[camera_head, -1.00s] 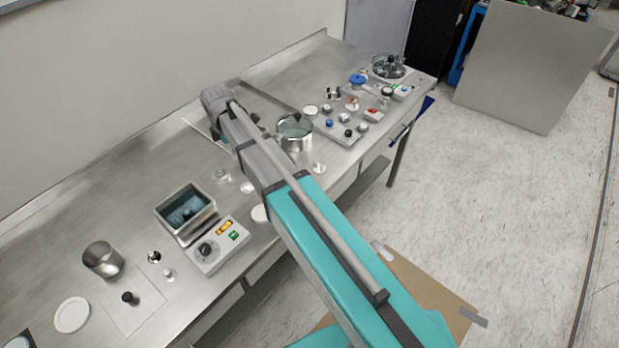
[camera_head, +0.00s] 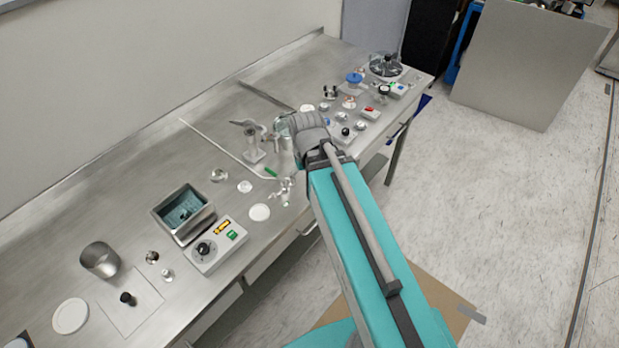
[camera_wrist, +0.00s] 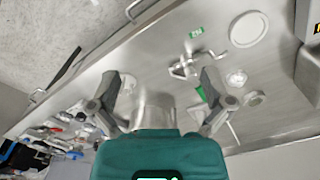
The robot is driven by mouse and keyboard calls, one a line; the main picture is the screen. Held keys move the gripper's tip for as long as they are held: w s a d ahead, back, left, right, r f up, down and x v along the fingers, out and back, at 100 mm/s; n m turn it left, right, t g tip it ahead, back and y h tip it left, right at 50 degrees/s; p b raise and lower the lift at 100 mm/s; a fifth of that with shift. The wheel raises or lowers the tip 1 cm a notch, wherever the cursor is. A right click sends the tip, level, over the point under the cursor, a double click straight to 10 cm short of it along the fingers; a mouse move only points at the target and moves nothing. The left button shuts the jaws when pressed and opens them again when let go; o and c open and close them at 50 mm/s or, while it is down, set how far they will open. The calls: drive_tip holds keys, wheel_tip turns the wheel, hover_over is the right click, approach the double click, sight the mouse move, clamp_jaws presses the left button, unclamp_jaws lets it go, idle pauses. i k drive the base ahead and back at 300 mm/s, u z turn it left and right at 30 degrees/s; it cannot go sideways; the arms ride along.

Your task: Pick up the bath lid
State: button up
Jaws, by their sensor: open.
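My gripper (camera_wrist: 160,80) is open in the wrist view, with its two grey fingers spread. A steel pot (camera_wrist: 155,108) shows between and below the fingers, largely hidden by my teal wrist. In the head view a slice of the pot (camera_head: 287,157) shows below my grey wrist; my fingers cannot be made out clearly there. The pot's top is hidden now; a dark glass-like lid with a knob showed on it earlier. I cannot tell for certain that this is the bath lid. The open square water bath (camera_head: 183,212) stands to the left, with water visible inside.
A control box (camera_head: 217,244) stands beside the bath. A white disc (camera_head: 259,212) and a metal clamp-like part (camera_head: 283,190) lie near the front edge. Several small dishes and devices crowd the right end.

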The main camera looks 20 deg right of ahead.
sight(128, 303)
drive_tip(key=u, duration=0.5)
drive_tip(key=k, duration=0.15)
drive_tip(key=u, duration=0.2)
